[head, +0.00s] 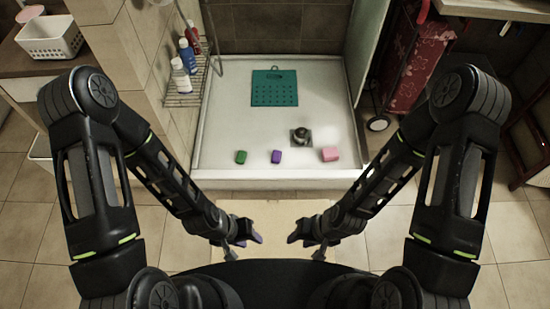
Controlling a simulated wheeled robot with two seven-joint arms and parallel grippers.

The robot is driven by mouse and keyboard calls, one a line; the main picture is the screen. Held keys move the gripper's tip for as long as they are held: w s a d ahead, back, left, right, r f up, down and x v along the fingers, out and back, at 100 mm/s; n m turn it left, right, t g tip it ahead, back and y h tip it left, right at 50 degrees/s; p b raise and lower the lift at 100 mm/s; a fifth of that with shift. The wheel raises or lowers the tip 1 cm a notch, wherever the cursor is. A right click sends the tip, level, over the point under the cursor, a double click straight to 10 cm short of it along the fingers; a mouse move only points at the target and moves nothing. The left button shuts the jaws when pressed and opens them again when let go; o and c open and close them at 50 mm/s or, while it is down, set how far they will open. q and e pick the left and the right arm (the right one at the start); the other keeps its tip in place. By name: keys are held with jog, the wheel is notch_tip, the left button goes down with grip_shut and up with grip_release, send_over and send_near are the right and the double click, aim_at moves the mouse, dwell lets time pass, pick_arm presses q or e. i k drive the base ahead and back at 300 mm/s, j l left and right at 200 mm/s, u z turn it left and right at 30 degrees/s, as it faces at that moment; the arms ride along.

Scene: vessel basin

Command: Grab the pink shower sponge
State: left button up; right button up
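My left gripper (245,246) and my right gripper (305,246) are both in front of the tray, low in the picture, well short of the sponge. Each has its fingers apart and looks empty. Nothing covers the sponge.
A teal mat (274,88) lies further back. A wire rack (184,98) with bottles hangs left; a red trolley (412,62) stands right.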

aim_at(331, 154)
jog(key=i+l, duration=0.15)
jog(key=l, duration=0.45)
jog(key=i+l+u, duration=0.1)
jog(key=l, duration=0.45)
jog(key=i+l+u, duration=0.1)
jog(key=l, duration=0.5)
jog(key=i+l, duration=0.15)
jog(key=l, duration=0.45)
jog(key=i+l+u, duration=0.1)
jog(key=l, duration=0.45)
jog(key=i+l+u, duration=0.1)
jog(key=i+l, duration=0.5)
jog(key=l, duration=0.2)
jog(key=i+l+u, duration=0.15)
jog(key=i+l, duration=0.15)
jog(key=l, duration=0.1)
